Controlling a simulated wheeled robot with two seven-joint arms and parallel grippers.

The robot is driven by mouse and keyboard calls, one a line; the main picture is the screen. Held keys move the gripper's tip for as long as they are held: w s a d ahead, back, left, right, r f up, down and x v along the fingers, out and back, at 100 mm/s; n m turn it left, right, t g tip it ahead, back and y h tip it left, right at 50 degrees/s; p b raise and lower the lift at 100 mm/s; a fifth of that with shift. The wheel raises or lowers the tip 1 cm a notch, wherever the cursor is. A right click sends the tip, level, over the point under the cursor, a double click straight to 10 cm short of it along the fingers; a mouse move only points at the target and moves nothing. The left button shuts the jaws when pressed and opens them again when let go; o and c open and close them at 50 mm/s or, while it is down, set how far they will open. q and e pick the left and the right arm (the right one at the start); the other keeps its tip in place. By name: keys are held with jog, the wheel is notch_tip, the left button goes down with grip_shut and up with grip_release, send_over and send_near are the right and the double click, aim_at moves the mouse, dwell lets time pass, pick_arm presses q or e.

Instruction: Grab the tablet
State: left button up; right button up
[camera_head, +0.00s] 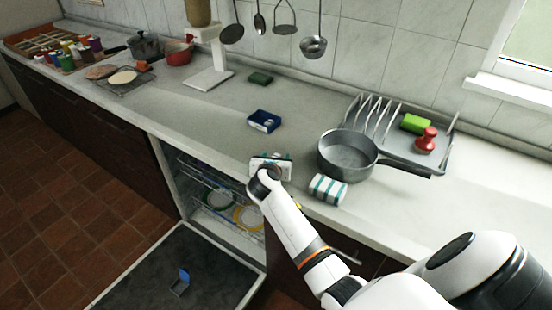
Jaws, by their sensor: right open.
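A small blue open box (264,121) sits on the counter, with something pale and dark inside. No single tablet can be made out; whether one lies in this box is too small to tell. My right gripper (270,161) is at the counter's front edge, nearer to me than the blue box and apart from it. It is open, and its fingers are partly hidden by my wrist. My left gripper is out of view.
The dishwasher (213,200) stands open below the counter, its door (215,270) lowered, with a small blue-lidded compartment (182,277) on it. A grey saucepan (347,153), a striped folded cloth (327,190) and a dish rack (400,148) stand at right.

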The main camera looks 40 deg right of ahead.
grip_shut()
